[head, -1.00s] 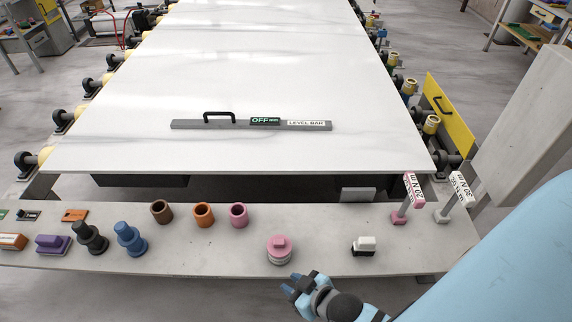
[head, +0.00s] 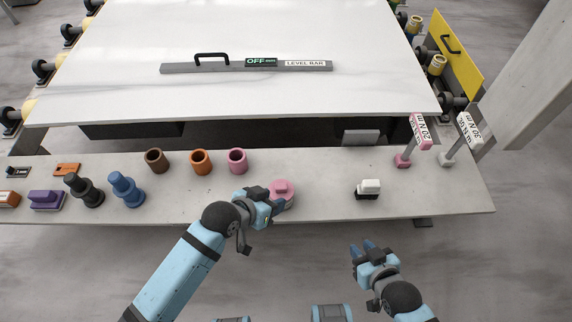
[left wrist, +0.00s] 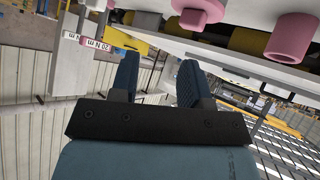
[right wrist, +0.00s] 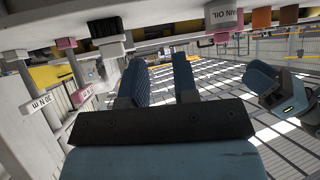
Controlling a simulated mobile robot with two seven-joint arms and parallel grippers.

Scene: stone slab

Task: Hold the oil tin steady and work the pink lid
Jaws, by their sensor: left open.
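The oil tin (head: 287,204) with its pink knobbed lid (head: 281,188) stands upright near the front edge of the stone ledge. The lid also shows in the left wrist view (left wrist: 200,10), and the tin's white, lettered side shows upside down in the right wrist view (right wrist: 222,22). My left gripper (head: 272,205) is open at the tin's front left and hides part of its side. I cannot tell whether it touches the tin. In the left wrist view its fingers (left wrist: 157,78) hold nothing. My right gripper (head: 363,248) is open and empty, in front of the ledge, right of the tin.
Pink (head: 237,161), orange (head: 201,162) and brown (head: 156,161) sleeves stand behind and left. Blue (head: 126,190) and dark (head: 84,190) stepped pieces stand further left. A white-topped black block (head: 368,188) and two torque-labelled tools (head: 403,160) stand right. The slab (head: 240,95) lies behind.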

